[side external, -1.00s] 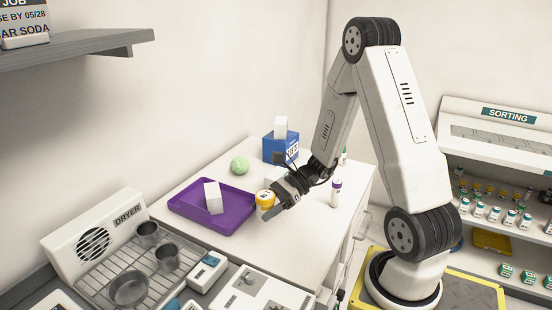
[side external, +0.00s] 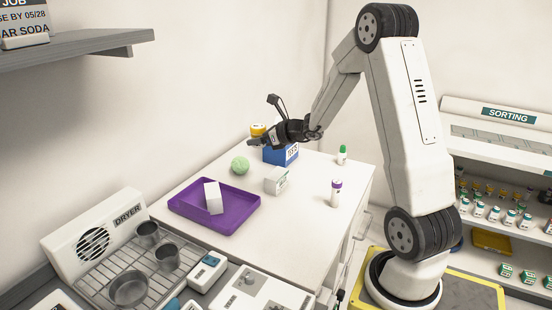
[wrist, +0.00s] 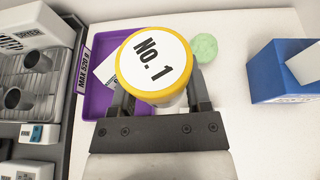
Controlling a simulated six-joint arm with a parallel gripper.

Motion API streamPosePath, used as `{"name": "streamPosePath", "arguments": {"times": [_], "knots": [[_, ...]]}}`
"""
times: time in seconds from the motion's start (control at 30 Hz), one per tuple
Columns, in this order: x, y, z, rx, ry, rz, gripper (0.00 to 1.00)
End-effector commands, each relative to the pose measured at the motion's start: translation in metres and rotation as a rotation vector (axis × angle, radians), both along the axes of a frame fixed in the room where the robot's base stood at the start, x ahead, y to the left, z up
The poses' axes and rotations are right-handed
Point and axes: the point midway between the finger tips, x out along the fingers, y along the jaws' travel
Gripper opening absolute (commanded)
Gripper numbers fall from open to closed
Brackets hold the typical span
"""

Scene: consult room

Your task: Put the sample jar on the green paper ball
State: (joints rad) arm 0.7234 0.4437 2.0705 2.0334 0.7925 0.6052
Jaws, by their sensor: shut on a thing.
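The sample jar (side external: 258,129) has a yellow lid; its label "No. 1" (wrist: 153,62) faces the wrist camera. My gripper (side external: 257,142) is shut on it and holds it upright in the air, above the table. The crumpled green paper ball (side external: 240,164) rests on the white table, behind the purple tray and to the left of the blue box. In the wrist view the ball (wrist: 205,48) is just beyond the jar, to its right. The jar's lower part is mostly hidden by its lid and my fingers.
The purple tray (side external: 184,209) holds a white block (side external: 213,198). A white carton (side external: 276,180), a purple-capped vial (side external: 336,193) and a green-capped bottle (side external: 342,155) stand on the table (side external: 290,230).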

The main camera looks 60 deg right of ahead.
Motion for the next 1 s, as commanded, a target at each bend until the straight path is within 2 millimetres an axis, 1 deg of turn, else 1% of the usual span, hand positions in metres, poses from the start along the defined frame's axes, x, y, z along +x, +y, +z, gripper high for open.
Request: {"name": "streamPosePath", "arguments": {"times": [0.1, 0.2, 0.37, 0.57, 0.77, 1.0], "knots": [[0.004, -0.012, 0.010, -0.001, -0.001, -0.071, 0.03], [0.005, -0.018, 0.014, -0.002, 0.000, -0.103, 0.03], [0.005, -0.021, 0.015, 0.000, 0.000, -0.119, 0.03], [0.009, -0.022, 0.012, 0.000, 0.001, -0.117, 0.03], [0.026, -0.030, 0.004, -0.001, 0.002, -0.117, 0.03], [0.054, -0.043, -0.010, 0.000, 0.001, -0.116, 0.03]]}}
